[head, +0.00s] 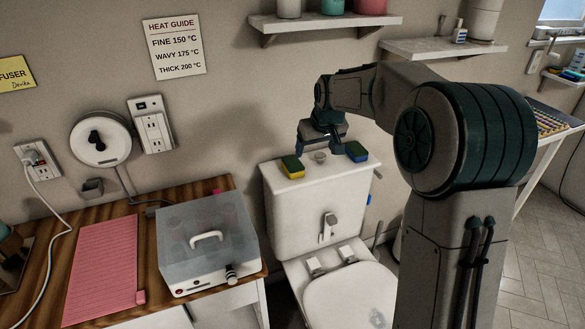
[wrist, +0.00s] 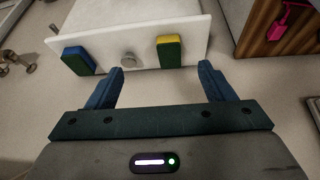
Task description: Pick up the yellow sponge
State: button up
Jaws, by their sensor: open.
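The yellow sponge (head: 292,171), with a dark green layer, sits on the left part of the white toilet tank lid (head: 315,176). In the wrist view the yellow sponge (wrist: 161,53) appears ahead of the space between my fingers, right of centre on the lid. My gripper (head: 320,148) is open and empty, with blue fingers pointing down above the back of the lid. The gripper (wrist: 161,68) also shows in the wrist view, its fingers apart and not touching the sponge.
A blue and green sponge (head: 357,152) sits on the lid's right part. A small round knob (head: 320,156) lies between the sponges. A wooden counter (head: 225,186) with a clear-lidded box (head: 207,240) stands at left. Shelves (head: 325,21) hang above.

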jog(key=y, duration=0.1)
send_near(293, 163)
jog(key=shift+n+t, duration=0.3)
jog(key=x, duration=0.5)
jog(key=shift+s+d+f, duration=0.1)
jog(key=shift+d+f, duration=0.05)
jog(key=shift+d, duration=0.2)
jog(key=shift+a+x, duration=0.2)
jog(key=shift+x, duration=1.1)
jog(key=shift+a+x, duration=0.2)
jog(key=shift+x, duration=1.15)
jog(key=shift+s, duration=0.1)
jog(key=c, duration=1.1)
